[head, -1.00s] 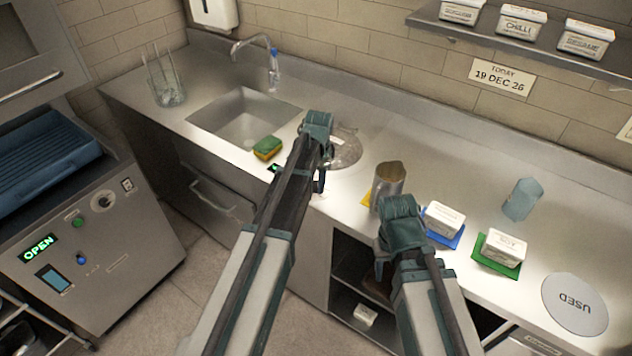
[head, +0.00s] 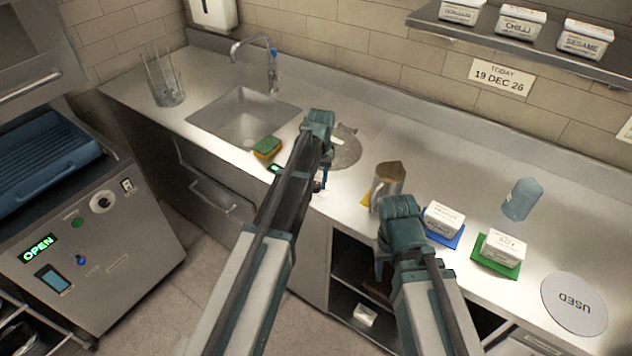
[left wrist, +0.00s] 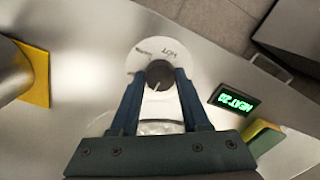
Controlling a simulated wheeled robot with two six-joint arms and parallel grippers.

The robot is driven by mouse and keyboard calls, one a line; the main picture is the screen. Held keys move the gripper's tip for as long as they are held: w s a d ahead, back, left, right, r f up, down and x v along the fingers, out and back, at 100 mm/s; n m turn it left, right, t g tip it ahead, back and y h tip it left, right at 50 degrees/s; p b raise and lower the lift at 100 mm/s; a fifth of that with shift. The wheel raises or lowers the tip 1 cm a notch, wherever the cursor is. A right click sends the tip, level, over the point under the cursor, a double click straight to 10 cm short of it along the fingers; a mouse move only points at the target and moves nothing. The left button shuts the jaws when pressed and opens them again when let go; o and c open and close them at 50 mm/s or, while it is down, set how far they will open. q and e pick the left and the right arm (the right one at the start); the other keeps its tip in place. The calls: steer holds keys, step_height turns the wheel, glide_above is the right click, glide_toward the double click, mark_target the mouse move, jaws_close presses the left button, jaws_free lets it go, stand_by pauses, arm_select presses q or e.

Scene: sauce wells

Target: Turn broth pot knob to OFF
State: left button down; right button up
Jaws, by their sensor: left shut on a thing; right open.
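The dark knob (left wrist: 160,74) sits at the centre of a round pale dial (left wrist: 143,58) in the left wrist view. The dial has small lettering that seems to read "HOT" at its far side. My left gripper (left wrist: 158,82) is shut on the knob, one blue finger on each side. A pale mark shows on the knob's top. In the head view my left gripper (head: 321,180) is at the counter's front edge, and its arm hides the knob. The round broth pot lid (head: 346,150) lies just behind it. My right gripper (head: 381,268) is open, mostly hidden by its wrist.
A green display (left wrist: 234,100) is beside the dial, near a yellow-green sponge (head: 267,147). A metal jug (head: 389,181) stands on a yellow mat right of the pot.

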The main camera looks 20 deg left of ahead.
mark_target(319, 184)
arm_select(q)
steer(key=shift+n, duration=0.5)
steer(key=shift+c, duration=1.9)
jaws_free()
steer(key=shift+r, duration=0.15)
step_height(319, 184, up, 14)
steer(key=p, duration=1.4)
steer(key=shift+d+f, duration=0.2)
steer(key=shift+d, duration=0.15)
steer(key=shift+f, duration=0.1)
